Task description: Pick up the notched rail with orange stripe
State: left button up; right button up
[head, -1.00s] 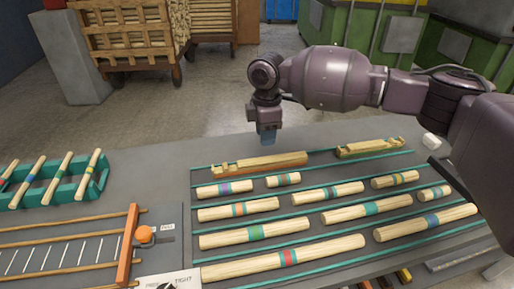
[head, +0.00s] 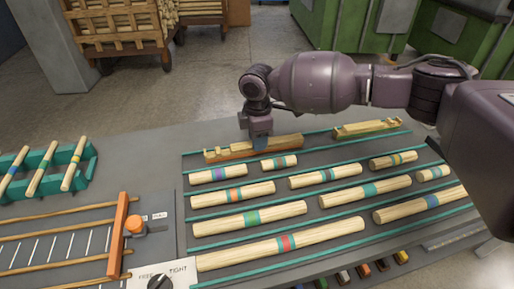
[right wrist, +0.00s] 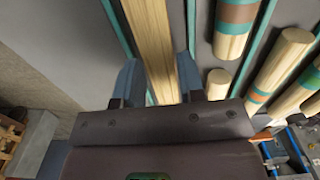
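The notched rail with orange stripe (head: 285,143) is a long pale wood piece with notches toward its left end and an orange band low along its side. It lies in the back row of the grey rack. My right gripper (head: 261,144) points down at the rail's middle. In the right wrist view the rail (right wrist: 154,40) runs between the two blue fingers (right wrist: 160,82), which are spread apart on either side of it. Whether they touch it is unclear. A second notched rail (head: 366,128), with a green stripe, lies to the right. My left gripper is out of view.
Several striped round rods, one with a red band (head: 325,238), lie in rows in front, between teal dividers. A teal rack (head: 47,181) with rods stands at the left. An orange-barred fixture (head: 118,236) with a knob is at front left.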

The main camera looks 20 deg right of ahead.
notch_tip(320, 180, down, 2)
jog(key=shift+f, duration=0.25)
jog(key=shift+r, duration=0.1)
jog(key=c, duration=0.6)
